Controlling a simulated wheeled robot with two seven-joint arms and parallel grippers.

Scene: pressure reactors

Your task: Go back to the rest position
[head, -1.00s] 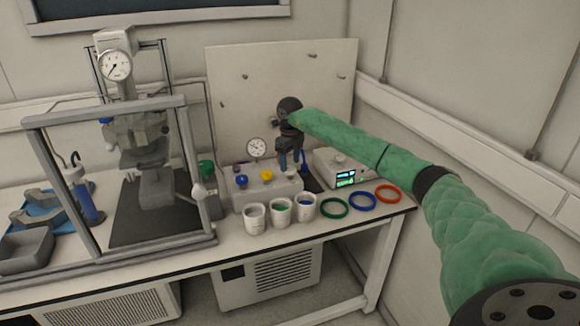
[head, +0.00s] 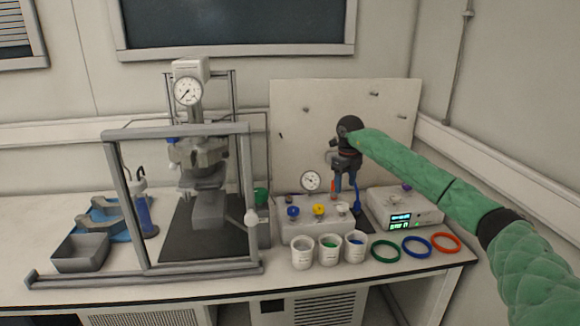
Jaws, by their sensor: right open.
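My right arm, in a green sleeve, comes in from the right in the head view. My right gripper (head: 346,182) is open and points down behind the valve block (head: 325,228), in front of the pale back panel (head: 290,100). I see nothing held between its fingers. A blue-handled tool or part (head: 357,200) stands close beside the fingers; I cannot tell whether they touch. My left gripper is not in view.
The reactor in its grey frame (head: 245,190) stands left of centre. Three white cups (head: 302,252) and green, blue and red rings (head: 445,243) line the front edge. A digital controller (head: 405,210) stands right of the gripper. Grey and blue trays (head: 80,253) sit at far left.

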